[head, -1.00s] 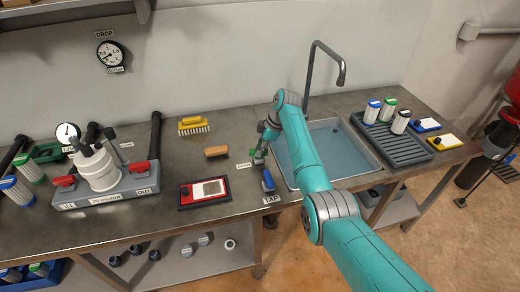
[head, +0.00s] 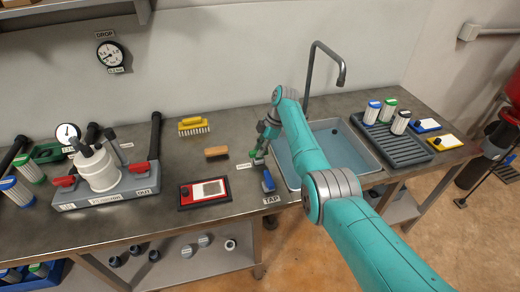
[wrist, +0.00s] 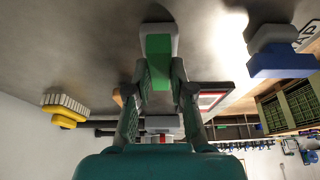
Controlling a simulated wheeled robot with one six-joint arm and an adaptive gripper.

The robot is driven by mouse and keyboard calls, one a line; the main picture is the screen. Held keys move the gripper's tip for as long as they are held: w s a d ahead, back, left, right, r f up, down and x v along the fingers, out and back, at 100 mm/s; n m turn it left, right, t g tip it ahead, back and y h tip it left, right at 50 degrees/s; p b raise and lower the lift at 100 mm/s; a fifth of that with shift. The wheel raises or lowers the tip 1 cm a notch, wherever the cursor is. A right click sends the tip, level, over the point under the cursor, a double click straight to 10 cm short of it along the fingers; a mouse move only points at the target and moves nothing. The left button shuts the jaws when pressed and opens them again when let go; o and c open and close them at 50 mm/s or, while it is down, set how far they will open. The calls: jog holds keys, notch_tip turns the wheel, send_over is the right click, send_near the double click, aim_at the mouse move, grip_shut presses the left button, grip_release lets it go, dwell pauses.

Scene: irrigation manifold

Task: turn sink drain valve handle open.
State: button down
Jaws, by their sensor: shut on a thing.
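The green drain valve handle (head: 253,154) stands on the bench at the left of the sink (head: 318,140), behind a small white label. It is small and partly covered by my gripper in the head view. In the wrist view the green handle (wrist: 158,47) sits between my fingers. My gripper (wrist: 159,82) is shut on it; my gripper (head: 260,153) also shows in the head view, reaching down beside the sink's left rim. How far the handle is turned is hard to tell.
A blue tap handle (head: 268,180) stands close in front, with a TAP label (head: 271,199). A wooden block brush (head: 216,152) and a red-framed board (head: 205,193) lie to the left. The grey faucet (head: 311,80) rises behind the sink.

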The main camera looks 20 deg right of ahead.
jog(key=c, duration=1)
grip_release()
jog(key=shift+r, duration=0.1)
jog(key=v, duration=1.1)
jog(key=shift+d+r, duration=0.2)
jog(key=shift+r, duration=0.15)
